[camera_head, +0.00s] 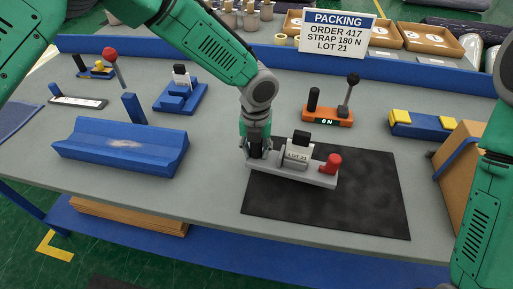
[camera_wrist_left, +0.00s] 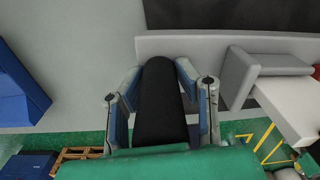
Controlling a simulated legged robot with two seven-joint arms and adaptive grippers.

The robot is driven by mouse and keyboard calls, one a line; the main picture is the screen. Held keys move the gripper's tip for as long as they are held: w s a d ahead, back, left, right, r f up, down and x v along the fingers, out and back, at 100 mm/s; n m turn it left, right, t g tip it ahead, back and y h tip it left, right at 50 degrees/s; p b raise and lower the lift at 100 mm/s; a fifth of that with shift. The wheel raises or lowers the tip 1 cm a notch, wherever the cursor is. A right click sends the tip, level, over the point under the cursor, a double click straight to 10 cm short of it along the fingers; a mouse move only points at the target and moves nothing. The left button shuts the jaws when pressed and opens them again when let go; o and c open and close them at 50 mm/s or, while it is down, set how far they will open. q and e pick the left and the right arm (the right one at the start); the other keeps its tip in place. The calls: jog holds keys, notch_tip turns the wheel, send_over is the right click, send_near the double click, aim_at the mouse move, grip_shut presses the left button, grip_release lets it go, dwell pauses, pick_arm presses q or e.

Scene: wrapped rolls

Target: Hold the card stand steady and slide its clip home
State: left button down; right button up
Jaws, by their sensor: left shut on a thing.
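My left gripper (camera_head: 258,150) is at the stand's left end. In the left wrist view its fingers (camera_wrist_left: 162,92) are shut on a black grip (camera_wrist_left: 159,110) by the grey base (camera_wrist_left: 205,44). The fingers partly hide the grip in the head view. My right arm shows at the right edge, its gripper out of view.
An orange block with a black lever (camera_head: 328,116) stands behind the mat (camera_head: 370,190). A blue cradle (camera_head: 115,145) lies left. A blue and yellow fixture (camera_head: 420,124) and a cardboard box (camera_head: 459,165) stand right. A packing sign (camera_head: 338,31) is at the back.

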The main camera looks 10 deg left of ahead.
pick_arm(q)
jog(key=shift+f+b, duration=0.75)
jog(key=shift+f, duration=0.85)
dwell(1.1)
